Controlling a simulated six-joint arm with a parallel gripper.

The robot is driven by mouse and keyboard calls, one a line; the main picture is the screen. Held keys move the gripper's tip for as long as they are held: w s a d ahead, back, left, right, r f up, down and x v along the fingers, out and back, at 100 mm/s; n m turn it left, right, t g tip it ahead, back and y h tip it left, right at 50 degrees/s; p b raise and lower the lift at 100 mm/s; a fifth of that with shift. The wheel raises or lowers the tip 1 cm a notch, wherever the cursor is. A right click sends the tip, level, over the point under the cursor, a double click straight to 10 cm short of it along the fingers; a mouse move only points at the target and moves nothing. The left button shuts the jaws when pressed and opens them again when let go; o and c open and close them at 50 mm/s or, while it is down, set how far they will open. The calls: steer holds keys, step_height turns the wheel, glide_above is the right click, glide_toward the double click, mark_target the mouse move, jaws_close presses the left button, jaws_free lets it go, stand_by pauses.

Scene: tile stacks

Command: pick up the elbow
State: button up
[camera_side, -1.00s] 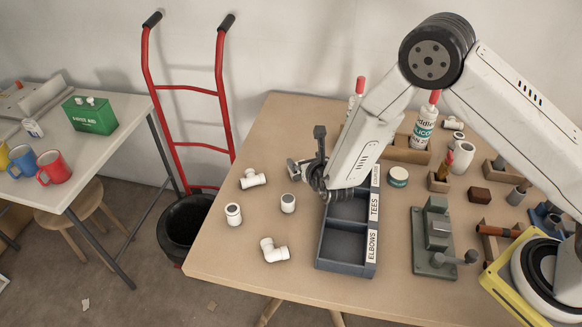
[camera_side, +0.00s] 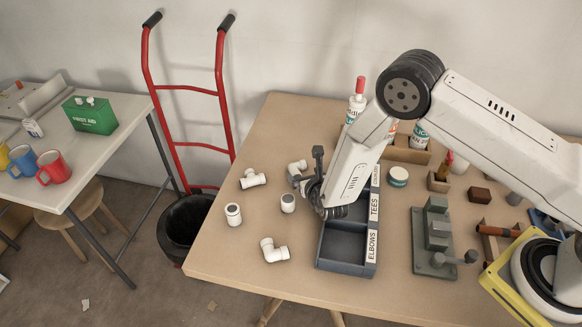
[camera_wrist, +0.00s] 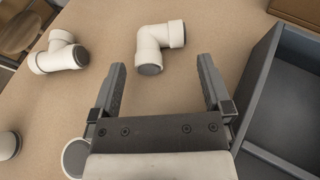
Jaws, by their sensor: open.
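A white elbow (camera_wrist: 160,42) lies on the table just ahead of my fingertips in the wrist view, in line with the gap between them. In the side view this elbow (camera_side: 297,167) shows just behind my gripper (camera_side: 303,184). My gripper (camera_wrist: 164,68) is open and empty, with its fingers apart either side of the gap. A second white elbow (camera_side: 273,250) lies near the table's front edge, left of the tray.
A white tee (camera_wrist: 58,56) lies left of the elbow; it also shows in the side view (camera_side: 253,179). Two white couplings (camera_side: 233,214) (camera_side: 288,204) stand nearby. A dark tray (camera_side: 346,268), labelled TEES and ELBOWS, stands close right of my gripper.

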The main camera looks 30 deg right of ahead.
mark_target(298, 168)
steer(key=shift+x, duration=2.35)
steer(key=shift+r, duration=0.1)
steer(key=c, duration=1)
steer(key=shift+r, duration=1.1)
steer(key=s+d+r, duration=0.2)
steer(key=s+r, duration=0.8)
steer(key=s, duration=0.4)
steer(key=shift+r, duration=0.4)
